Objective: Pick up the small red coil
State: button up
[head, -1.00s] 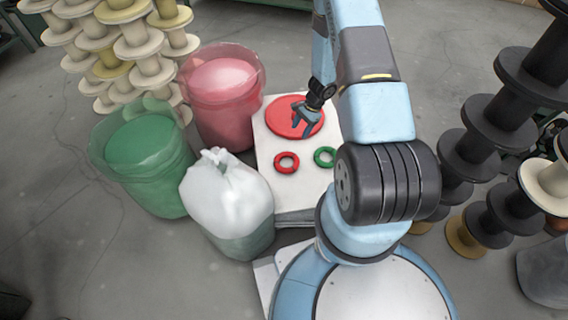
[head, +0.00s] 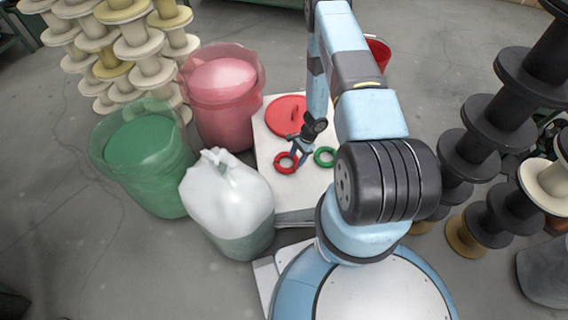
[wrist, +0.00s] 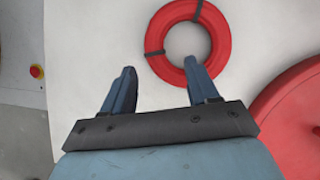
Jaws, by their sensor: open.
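The small red coil (head: 279,167) lies flat on the white tabletop (head: 265,155), with its hole facing up. In the wrist view the small red coil (wrist: 223,42) has dark bands around it. My gripper (head: 297,163) is just above the coil's right side in the head view, its fingers apart and empty. In the wrist view my gripper (wrist: 160,67) has its right finger overlapping the coil's near edge, while its left finger is over bare white surface. Whether the fingers touch the coil cannot be told.
A green coil (head: 325,163) lies to the right of the red one. A large red disc (head: 285,113) lies behind; it also shows in the wrist view (wrist: 290,125). A pink bin (head: 225,115), green bin (head: 145,165) and white bag (head: 225,190) stand left. Dark spools (head: 490,125) stand right.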

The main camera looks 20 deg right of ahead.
aim_at(293, 167)
jog(key=shift+s+x, duration=0.2)
jog(key=shift+x, duration=2.7)
jog(key=shift+d, duration=0.15)
grip_shut()
